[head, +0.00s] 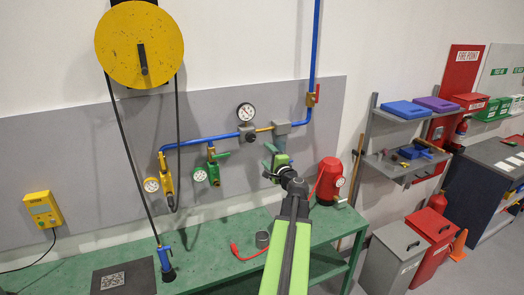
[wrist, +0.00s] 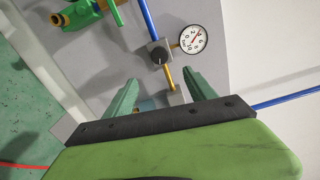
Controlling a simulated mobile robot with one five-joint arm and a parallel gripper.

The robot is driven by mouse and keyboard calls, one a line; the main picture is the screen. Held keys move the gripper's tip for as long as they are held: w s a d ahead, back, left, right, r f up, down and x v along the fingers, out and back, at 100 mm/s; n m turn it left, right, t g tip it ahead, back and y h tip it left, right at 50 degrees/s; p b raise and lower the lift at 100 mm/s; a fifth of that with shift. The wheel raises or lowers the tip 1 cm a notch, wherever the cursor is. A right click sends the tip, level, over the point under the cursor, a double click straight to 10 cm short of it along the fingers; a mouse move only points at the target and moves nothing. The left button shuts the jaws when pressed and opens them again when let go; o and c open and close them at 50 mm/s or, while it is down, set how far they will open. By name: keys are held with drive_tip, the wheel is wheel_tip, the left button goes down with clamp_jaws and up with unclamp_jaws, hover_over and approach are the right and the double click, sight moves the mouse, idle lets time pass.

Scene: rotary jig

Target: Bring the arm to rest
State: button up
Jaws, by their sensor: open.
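My arm (head: 288,245), with green and black links, reaches forward from the bottom of the head view over the green bench. My gripper (head: 269,160) is at its far end, in front of the grey panel and just below the blue pipe. In the wrist view my gripper (wrist: 162,88) shows two teal fingers spread apart. Nothing is seen held between them. The pipe fitting with a black knob (wrist: 159,53) and a round gauge (wrist: 193,39) lie beyond the fingertips. The gap between fingers and fittings is hard to judge.
Green (head: 212,171) and yellow (head: 167,180) valves stand left. Shelves (head: 402,128) and bins are farther right.

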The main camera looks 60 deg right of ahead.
drive_tip(key=shift+s+a, duration=0.25)
drive_tip(key=shift+s, duration=0.05)
